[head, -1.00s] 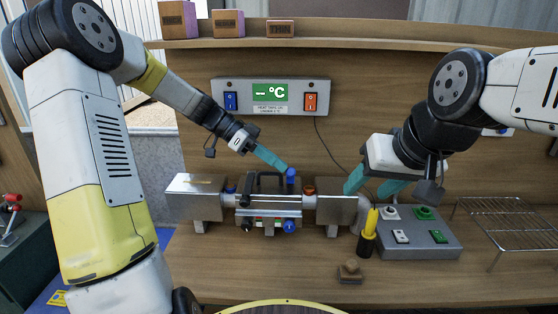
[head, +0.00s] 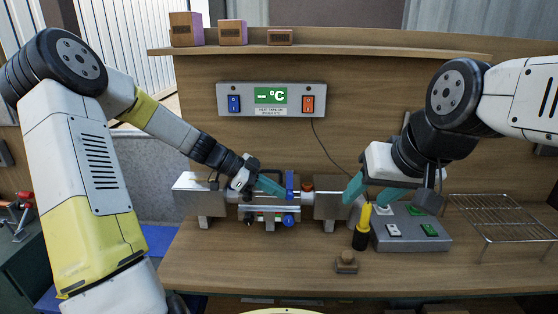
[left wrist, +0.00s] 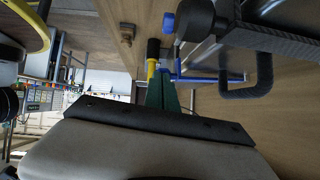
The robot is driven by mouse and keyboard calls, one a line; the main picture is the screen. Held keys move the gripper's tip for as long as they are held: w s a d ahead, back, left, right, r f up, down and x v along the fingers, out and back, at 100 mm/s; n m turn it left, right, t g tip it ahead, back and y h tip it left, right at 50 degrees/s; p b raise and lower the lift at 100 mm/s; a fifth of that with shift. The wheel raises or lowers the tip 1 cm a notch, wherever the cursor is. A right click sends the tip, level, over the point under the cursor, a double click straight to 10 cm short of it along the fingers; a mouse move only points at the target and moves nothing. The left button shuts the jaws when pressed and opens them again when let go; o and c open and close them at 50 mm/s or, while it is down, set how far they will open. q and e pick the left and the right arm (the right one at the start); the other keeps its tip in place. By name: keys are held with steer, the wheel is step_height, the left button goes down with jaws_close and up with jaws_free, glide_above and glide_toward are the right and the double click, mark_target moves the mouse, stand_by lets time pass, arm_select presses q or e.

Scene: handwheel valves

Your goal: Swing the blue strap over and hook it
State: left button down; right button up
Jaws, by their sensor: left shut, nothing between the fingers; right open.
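The blue strap (head: 290,184) stands up at the back of the metal clamp fixture (head: 268,216) in the middle of the bench. My left gripper (head: 282,190) is shut and empty, with its fingertips close beside the strap on its left; I cannot tell whether they touch. In the left wrist view the strap (left wrist: 195,79) shows as a blue bar across just beyond the green fingers (left wrist: 168,84). A blue knob (head: 289,220) sits low on the fixture's front. My right gripper (head: 366,193) is open and empty, right of the fixture.
A wire rack (head: 500,215) is at the right. A small brown block (head: 346,262) lies in front. The front left bench is clear.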

arm_select(q)
steer(key=shift+s+f, duration=0.1)
steer(key=shift+f, duration=0.4)
